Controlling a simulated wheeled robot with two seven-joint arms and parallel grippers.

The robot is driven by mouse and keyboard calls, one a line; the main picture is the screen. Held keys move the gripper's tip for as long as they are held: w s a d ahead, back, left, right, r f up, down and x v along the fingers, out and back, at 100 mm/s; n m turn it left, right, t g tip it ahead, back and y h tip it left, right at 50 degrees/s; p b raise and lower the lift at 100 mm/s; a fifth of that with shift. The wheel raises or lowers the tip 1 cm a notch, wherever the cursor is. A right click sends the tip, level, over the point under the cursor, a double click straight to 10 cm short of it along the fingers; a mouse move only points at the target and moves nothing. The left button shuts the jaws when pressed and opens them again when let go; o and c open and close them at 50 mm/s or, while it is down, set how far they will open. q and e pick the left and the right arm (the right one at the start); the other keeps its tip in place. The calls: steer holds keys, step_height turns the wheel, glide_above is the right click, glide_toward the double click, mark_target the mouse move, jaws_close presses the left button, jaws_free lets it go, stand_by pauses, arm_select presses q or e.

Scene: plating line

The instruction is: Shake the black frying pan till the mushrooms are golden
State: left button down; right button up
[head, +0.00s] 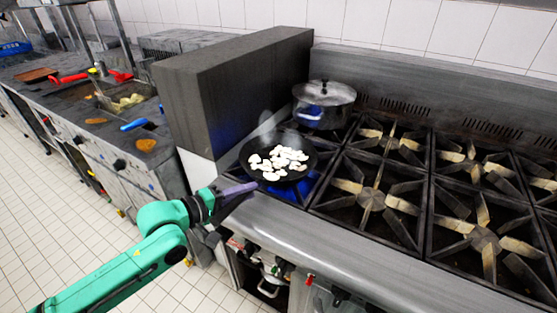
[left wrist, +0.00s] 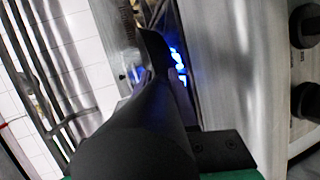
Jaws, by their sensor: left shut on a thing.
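The black frying pan (head: 250,150) sits on the front left burner of the stove, over a blue flame. Pale, mostly white mushroom slices (head: 279,162) lie spread in it, and a little steam rises. I see no clear golden colour on them. My left gripper (head: 222,195) is shut on the pan's handle (head: 240,188), which sticks out over the stove's front edge toward the lower left. In the left wrist view a long dark shape fills the middle, and blue flame (left wrist: 178,62) shows beyond it. My right gripper is not in view.
A lidded steel pot (head: 324,104) stands on the burner behind the pan. A tall dark block (head: 235,90) stands close on the left. The burners to the right (head: 372,198) are empty.

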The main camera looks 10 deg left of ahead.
arm_select(q)
steer(key=w, duration=0.2)
steer(key=w+d, duration=0.1)
steer(key=shift+w+r, duration=0.25)
steer(key=shift+r, duration=0.15)
steer(key=shift+s+a+f, duration=0.2)
steer(key=shift+s+f, duration=0.1)
steer(key=shift+s, duration=0.35)
steer(key=shift+s+a+f, duration=0.15)
steer(key=shift+s+f, duration=0.1)
steer(key=shift+s, duration=0.35)
steer(key=shift+w+d+r, duration=0.25)
steer(key=shift+w+r, duration=0.55)
steer(key=shift+w, duration=0.1)
steer(key=shift+w+d+f, duration=0.15)
steer(key=shift+w, duration=0.25)
steer(key=shift+w+f, duration=0.2)
steer(key=shift+f, duration=0.05)
steer(key=shift+w+d+f, duration=0.1)
steer(key=shift+w, duration=0.05)
steer(key=shift+s, duration=0.2)
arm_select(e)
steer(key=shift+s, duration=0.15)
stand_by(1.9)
